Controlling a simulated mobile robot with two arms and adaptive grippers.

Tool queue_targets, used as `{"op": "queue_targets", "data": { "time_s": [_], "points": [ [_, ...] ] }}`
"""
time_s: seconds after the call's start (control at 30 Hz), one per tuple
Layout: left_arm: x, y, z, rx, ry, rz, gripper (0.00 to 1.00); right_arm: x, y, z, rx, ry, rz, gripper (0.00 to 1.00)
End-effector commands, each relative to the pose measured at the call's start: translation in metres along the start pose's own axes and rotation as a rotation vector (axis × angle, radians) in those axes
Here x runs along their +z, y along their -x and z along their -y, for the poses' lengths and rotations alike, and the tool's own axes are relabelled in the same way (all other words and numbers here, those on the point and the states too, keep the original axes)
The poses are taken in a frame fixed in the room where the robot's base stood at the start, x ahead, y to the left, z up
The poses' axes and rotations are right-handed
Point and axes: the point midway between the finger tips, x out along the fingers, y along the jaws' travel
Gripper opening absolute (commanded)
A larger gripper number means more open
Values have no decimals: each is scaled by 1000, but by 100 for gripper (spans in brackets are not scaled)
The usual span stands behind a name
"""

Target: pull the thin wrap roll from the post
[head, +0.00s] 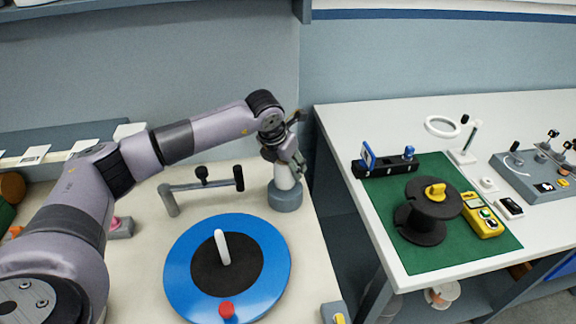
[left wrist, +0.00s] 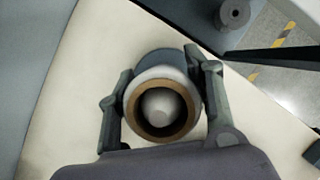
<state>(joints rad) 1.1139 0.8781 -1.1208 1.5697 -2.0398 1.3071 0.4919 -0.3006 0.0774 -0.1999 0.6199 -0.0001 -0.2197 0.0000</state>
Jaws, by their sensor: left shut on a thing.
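The thin wrap roll (left wrist: 139,82) is a pale ring with a brown core in the left wrist view. The rounded pale tip of the post (left wrist: 161,104) shows inside the core, so the roll is around the post. My left gripper (left wrist: 161,98) has a finger on each side of the roll and is shut on it. In the head view my left gripper (head: 287,152) points down over the post's round grey-blue base (head: 285,197). A pale part shows between fingers and base; I cannot tell whether it is roll or post. My right gripper is not in view.
A blue disc (head: 183,268) with a black centre and white peg lies in front of the post. A grey bar stand (head: 200,186) is to its left. Across a gap, another table (head: 350,120) holds a black spool (head: 428,212) on a green mat (head: 455,255).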

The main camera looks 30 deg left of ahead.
Motion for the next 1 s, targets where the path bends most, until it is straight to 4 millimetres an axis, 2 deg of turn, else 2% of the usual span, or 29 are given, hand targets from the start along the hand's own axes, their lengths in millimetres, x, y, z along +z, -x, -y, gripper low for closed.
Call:
{"op": "queue_targets", "data": {
  "time_s": [1.0],
  "points": [
    [9, 20, 0, -1, 0, 2, 15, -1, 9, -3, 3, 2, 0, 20]
  ]
}}
